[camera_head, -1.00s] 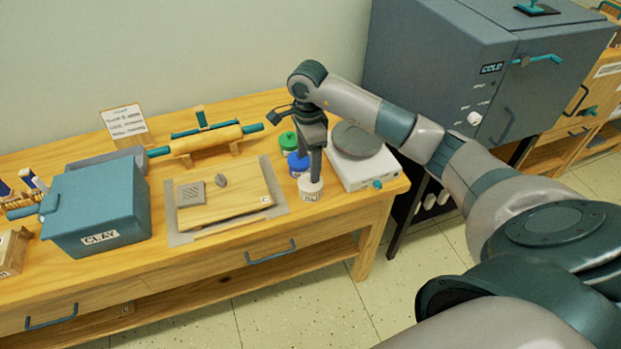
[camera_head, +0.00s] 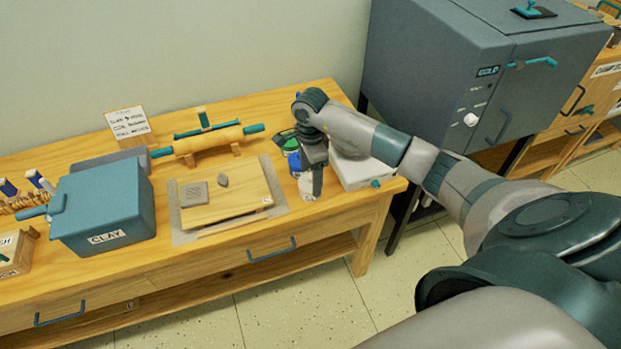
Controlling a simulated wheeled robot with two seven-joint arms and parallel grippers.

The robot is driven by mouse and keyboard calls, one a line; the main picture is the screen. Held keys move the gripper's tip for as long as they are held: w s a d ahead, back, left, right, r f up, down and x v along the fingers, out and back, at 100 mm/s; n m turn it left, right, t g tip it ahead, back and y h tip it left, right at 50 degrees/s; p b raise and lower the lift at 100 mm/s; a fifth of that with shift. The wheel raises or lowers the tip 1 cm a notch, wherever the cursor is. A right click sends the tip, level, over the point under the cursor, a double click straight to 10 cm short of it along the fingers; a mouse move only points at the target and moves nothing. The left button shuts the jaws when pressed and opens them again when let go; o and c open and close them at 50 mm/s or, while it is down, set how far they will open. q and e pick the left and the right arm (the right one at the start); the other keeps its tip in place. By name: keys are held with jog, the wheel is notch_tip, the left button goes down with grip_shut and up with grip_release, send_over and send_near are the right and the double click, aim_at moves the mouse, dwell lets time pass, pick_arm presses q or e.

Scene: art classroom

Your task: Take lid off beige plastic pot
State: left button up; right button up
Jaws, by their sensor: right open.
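The beige plastic pot (camera_head: 304,185) stands on the wooden table near its front right edge, partly hidden behind my right gripper. My right gripper (camera_head: 317,192) points down and overlaps the pot's right side in the picture. I cannot tell whether it touches the pot. It is open, and I see nothing held in it. The pot's lid cannot be made out clearly behind the gripper. My left gripper is out of view.
A blue pot (camera_head: 294,162) and a green pot (camera_head: 283,140) stand behind the beige one. A white scale-like device (camera_head: 362,172) is close on the right. A wooden board (camera_head: 240,200) lies left, with a clay box (camera_head: 105,205) beyond.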

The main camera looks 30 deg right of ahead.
jog(key=shift+f, duration=0.25)
jog(key=c, duration=0.8)
jog(key=shift+r, duration=0.15)
